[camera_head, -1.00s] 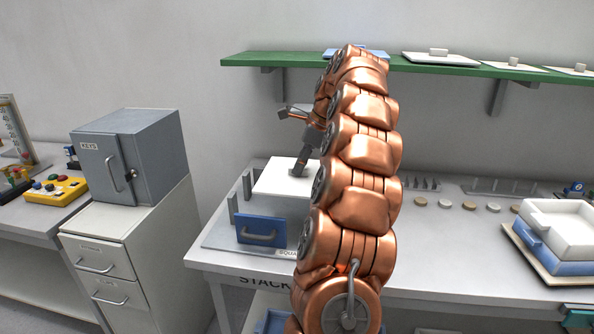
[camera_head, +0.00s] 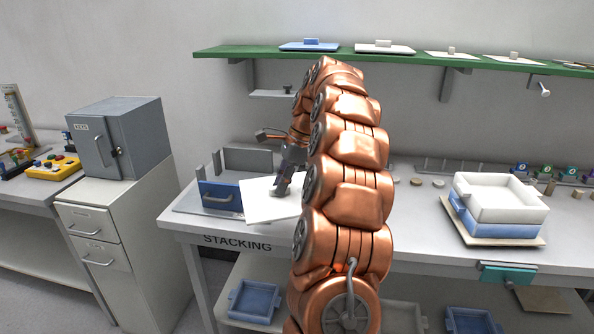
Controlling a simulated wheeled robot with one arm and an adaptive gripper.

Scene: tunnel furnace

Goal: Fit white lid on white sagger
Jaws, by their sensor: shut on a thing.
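The white sagger (camera_head: 500,196) is an open square tray on the right of the bench. It sits on top of a blue sagger (camera_head: 496,224), and its inside looks empty. My gripper (camera_head: 279,190) is shut on a flat, white, square lid (camera_head: 258,205) at the left of the bench, beside the stacking fixture. The lid's grip point is partly covered by the fingers, and my arm hides its right side. The lid is well left of the white sagger, apart from it. Whether it touches the bench cannot be told.
The grey stacking fixture (camera_head: 247,160) with a blue handled front (camera_head: 221,197) stands left of the lid. Small discs (camera_head: 416,182) lie between my arm and the saggers. A green shelf (camera_head: 480,66) above holds a blue lid (camera_head: 309,46) and several white ones.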

